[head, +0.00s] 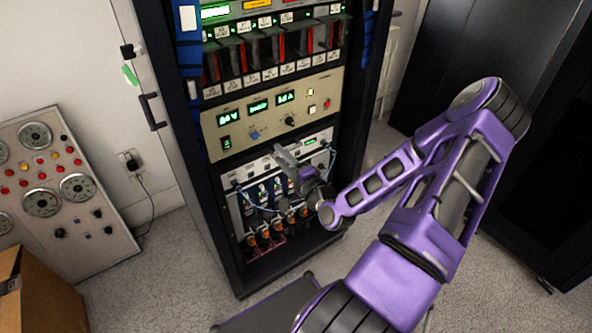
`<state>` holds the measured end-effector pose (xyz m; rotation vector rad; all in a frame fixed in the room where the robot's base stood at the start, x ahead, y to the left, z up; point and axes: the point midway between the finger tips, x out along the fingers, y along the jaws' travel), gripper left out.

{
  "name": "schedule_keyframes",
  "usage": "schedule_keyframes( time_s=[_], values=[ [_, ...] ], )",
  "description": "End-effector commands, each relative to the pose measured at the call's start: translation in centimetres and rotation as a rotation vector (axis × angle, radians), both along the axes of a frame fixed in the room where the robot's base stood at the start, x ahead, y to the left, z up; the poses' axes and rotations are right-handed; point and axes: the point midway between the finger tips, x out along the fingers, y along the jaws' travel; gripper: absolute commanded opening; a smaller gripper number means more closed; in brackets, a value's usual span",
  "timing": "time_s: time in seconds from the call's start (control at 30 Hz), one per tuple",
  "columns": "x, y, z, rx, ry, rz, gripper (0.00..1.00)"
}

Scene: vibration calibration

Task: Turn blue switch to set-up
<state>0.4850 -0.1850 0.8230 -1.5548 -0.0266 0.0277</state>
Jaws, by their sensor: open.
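A small blue switch (254,135) sits on the beige panel (217,115) of the equipment rack, under the green displays and left of a black knob. Its labels and exact setting are too small to read. My gripper (285,157) is open, in front of the rack just below the beige panel. It is lower and to the right of the blue switch in the picture, with nothing seen between its fingers. The gripper and wrist hide part of the lower panel behind them.
Cables and orange connectors (265,232) fill the lower bay. A sloped console (60,190) and a cardboard box (40,295) stand at left. A dark cabinet (480,60) is at right.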

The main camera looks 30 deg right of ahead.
Motion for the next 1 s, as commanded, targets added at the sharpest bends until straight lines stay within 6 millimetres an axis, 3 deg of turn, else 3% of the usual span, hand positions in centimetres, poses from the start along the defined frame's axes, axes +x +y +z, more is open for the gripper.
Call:
schedule_keyframes(
  time_s=[0.2,0.4,1.0],
  values=[
    [-4.7,-0.2,0.1,0.001,0.002,-0.003,0.41],
    [-6.8,-0.3,0.0,-0.001,0.001,-0.001,0.41],
    [-7.1,-0.3,0.0,-0.001,0.001,0.000,0.41]
  ],
)
